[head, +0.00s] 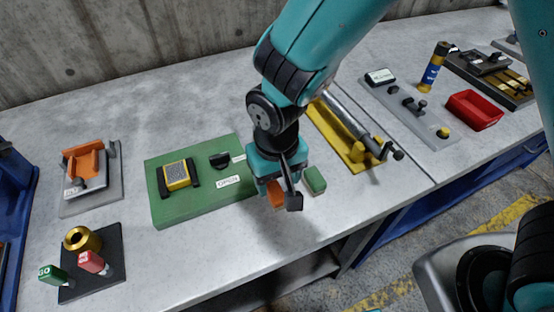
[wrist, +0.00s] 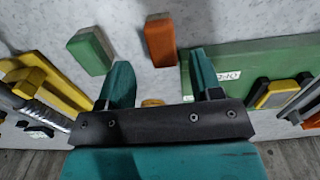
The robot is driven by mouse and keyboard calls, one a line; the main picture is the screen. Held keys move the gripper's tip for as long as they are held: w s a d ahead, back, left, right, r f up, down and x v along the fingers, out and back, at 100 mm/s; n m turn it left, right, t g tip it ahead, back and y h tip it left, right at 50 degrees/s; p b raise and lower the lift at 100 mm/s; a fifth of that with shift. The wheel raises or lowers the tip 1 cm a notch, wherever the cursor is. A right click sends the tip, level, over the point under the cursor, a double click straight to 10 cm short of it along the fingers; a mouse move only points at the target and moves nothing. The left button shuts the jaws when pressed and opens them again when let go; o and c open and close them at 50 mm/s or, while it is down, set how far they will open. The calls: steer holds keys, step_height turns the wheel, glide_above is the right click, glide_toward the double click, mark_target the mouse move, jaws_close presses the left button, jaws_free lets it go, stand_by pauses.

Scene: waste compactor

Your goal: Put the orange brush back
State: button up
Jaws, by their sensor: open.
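An orange block (head: 276,194), which looks like the orange brush, lies on the grey bench under my gripper. In the head view the gripper partly hides it. The wrist view shows this block (wrist: 160,42) just beyond the fingertips, roughly in line with the gap between them. My gripper (head: 280,190) is open, and its two teal fingers (wrist: 162,72) stand apart with nothing clearly held. A small orange-brown patch (wrist: 152,102) shows low between the fingers; I cannot tell what it is.
A green block (head: 315,180) lies close by on the right. A green board (head: 212,210) is left of the gripper, and a yellow fixture with a cylinder (head: 350,150) is behind right. An orange holder (head: 88,160) stands far left. The bench's front edge is near.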

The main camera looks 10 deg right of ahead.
mark_target(277, 191)
steer(key=s+d+r+n+y, duration=0.2)
steer(key=s+d+r, duration=0.3)
steer(key=r, duration=0.4)
steer(key=s+d+r+n+y, duration=0.2)
steer(key=s+d+r, duration=0.3)
steer(key=r, duration=0.5)
steer(key=shift+s, duration=0.15)
steer(key=shift+a, duration=0.1)
steer(key=shift+c, duration=0.4)
stand_by(1.1)
